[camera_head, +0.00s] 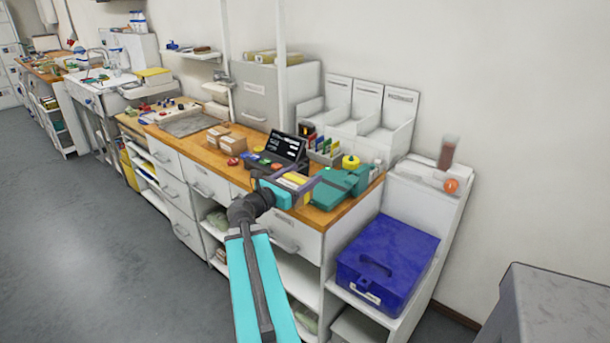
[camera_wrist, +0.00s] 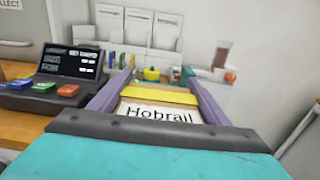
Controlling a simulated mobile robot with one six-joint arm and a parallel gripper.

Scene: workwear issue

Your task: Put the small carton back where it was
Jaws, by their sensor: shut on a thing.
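A small carton (camera_wrist: 160,114) with a white label reading "Hobrail" and a yellow band is between the two purple fingers of my gripper (camera_wrist: 157,86) in the wrist view. My gripper is shut on it. In the head view my gripper (camera_head: 303,185) is over the front edge of the wooden counter (camera_head: 330,213), and the carton (camera_head: 295,178) shows as a small yellow and white patch, partly hidden by the gripper. Whether the carton touches anything below cannot be told.
A black terminal (camera_head: 285,146) with coloured buttons stands left of my gripper. A teal device (camera_head: 340,186) is close on the right. Brown boxes (camera_head: 229,143) sit further left. White open bins (camera_head: 352,115) stand behind. A blue case (camera_head: 388,262) rests on a lower shelf.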

